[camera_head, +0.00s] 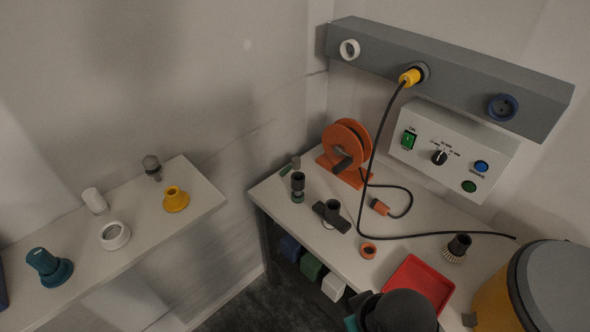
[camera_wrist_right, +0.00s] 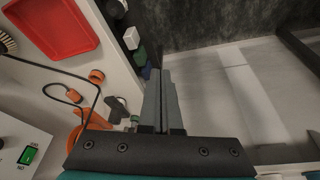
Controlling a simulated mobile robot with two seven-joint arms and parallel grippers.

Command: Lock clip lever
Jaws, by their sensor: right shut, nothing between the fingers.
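I cannot make out a clip lever for certain in either view. A yellow drum (camera_head: 494,300) with a grey and black lid (camera_head: 556,285) stands at the right edge of the head view. A small dark piece (camera_head: 469,320) shows at the drum's left side, too small to identify. My right gripper (camera_wrist_right: 160,74) is shut and empty in the right wrist view, its fingers beside the bench edge and above the floor. A dark rounded part at the bottom of the head view seems to be my right arm. My left gripper is in neither view.
The white bench (camera_head: 330,235) holds a red tray (camera_head: 418,283), an orange reel (camera_head: 346,147), a dark cable and several fittings. A grey rail (camera_head: 450,75) and control box (camera_head: 453,150) are behind it. A shelf (camera_head: 140,240) with several fittings is at left.

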